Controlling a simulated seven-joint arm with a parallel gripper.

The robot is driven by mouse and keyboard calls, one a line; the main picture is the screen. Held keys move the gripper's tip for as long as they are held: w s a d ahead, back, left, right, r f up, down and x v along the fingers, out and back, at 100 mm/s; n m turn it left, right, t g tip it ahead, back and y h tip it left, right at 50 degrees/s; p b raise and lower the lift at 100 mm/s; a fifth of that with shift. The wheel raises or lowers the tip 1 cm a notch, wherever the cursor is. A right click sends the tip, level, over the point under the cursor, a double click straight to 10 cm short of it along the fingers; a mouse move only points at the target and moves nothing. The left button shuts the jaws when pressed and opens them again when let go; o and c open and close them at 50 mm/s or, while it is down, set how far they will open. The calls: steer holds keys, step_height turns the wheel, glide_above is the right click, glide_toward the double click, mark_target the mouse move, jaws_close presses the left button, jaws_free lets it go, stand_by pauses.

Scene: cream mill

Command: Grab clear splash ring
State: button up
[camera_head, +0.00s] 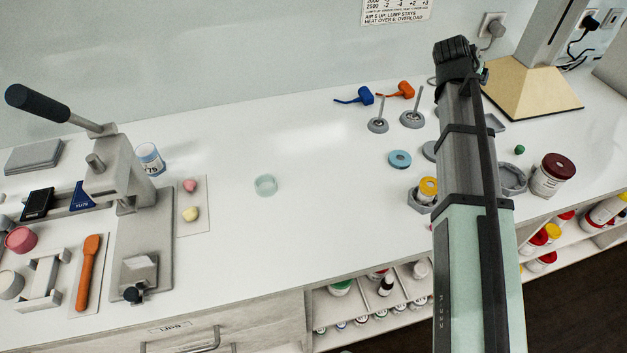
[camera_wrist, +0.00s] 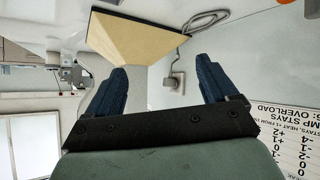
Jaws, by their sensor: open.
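The clear splash ring (camera_head: 266,185) lies on the white bench near its middle, a small pale greenish, see-through ring. Nothing touches it. My gripper (camera_head: 460,58) is raised over the back right of the bench, well to the right of the ring and apart from it. In the wrist view my gripper (camera_wrist: 162,88) shows two blue fingers spread wide with nothing between them. The ring is not in the wrist view.
A grey lever press (camera_head: 140,190) stands left of the ring, with a card (camera_head: 193,206) holding pink and yellow lumps between them. Right of the ring are a blue disc (camera_head: 399,160) and grey stands (camera_head: 378,126). The bench around the ring is clear.

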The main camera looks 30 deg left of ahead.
steer(key=s+a+n+y, duration=0.2)
steer(key=s+a, duration=0.5)
steer(key=a, duration=0.5)
steer(key=n+g, duration=0.6)
steer(key=g, duration=0.5)
glide_above(264, 178)
steer(key=s+d, duration=0.1)
steer(key=s, duration=0.1)
steer(key=shift+y, duration=0.3)
step_height(264, 178, down, 7)
steer(key=shift+w+d+r, duration=0.1)
steer(key=shift+w+d+f, duration=0.1)
steer(key=shift+d+f, duration=0.05)
steer(key=shift+f, duration=1.2)
steer(key=shift+d+f, duration=0.1)
steer(key=shift+f, duration=1.25)
steer(key=shift+c, duration=0.3)
steer(key=c, duration=1.1)
